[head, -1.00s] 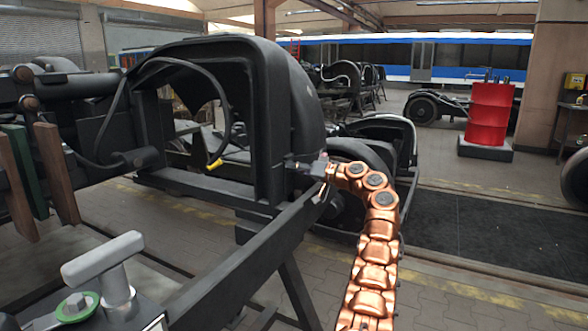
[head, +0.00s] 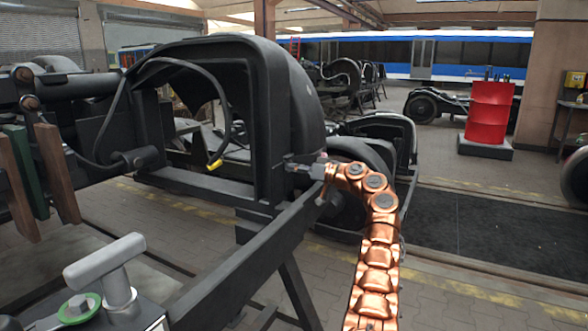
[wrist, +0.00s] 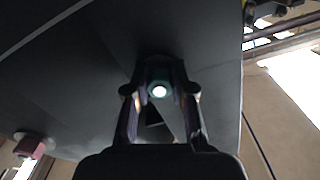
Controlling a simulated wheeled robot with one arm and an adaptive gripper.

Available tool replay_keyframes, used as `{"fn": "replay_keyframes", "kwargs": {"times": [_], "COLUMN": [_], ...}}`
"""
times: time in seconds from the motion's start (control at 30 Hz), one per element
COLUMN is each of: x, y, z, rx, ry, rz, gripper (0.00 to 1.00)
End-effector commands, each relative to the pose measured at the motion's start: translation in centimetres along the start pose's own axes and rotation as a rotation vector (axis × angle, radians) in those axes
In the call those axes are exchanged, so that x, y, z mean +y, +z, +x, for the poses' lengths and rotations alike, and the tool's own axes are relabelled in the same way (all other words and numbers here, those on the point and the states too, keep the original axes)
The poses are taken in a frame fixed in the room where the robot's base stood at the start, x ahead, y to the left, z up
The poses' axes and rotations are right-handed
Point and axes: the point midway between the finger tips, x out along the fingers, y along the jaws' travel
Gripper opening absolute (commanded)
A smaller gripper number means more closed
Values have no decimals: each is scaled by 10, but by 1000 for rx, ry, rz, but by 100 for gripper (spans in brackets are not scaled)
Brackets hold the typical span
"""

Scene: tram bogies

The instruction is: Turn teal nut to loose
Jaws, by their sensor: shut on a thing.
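The teal nut (wrist: 148,72) sits around a bright round stud end on a dark panel in the wrist view. My gripper (wrist: 160,80) has one finger on each side of the nut and is shut on it. In the head view my gripper (head: 298,164) reaches the lower edge of the black arched housing (head: 262,120). The nut cannot be made out there, as it is too small or hidden.
A dull red nut (wrist: 30,146) shows at lower left in the wrist view. A grey T-handle (head: 105,262) and a green-ringed bolt (head: 78,305) are at lower left. A red drum (head: 490,112) stands far right.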

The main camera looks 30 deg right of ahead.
Motion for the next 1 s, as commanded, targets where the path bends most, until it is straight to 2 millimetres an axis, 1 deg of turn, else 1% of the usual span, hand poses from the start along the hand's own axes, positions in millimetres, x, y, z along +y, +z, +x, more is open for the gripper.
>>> {"fn": "replay_keyframes", "kwargs": {"times": [0.07,0.1,0.3,0.6,0.73,0.87,1.0], "x": [1,0,0,0,0,0,2], "y": [2,2,1,0,0,-1,0], "z": [0,0,0,0,-6,-20,-45], "rx": [-3,-3,-2,0,0,2,2], "ry": [0,-1,0,0,1,1,4], "rz": [2,2,1,1,-1,-2,0], "gripper": [0,28,48,49,49,49,49]}}
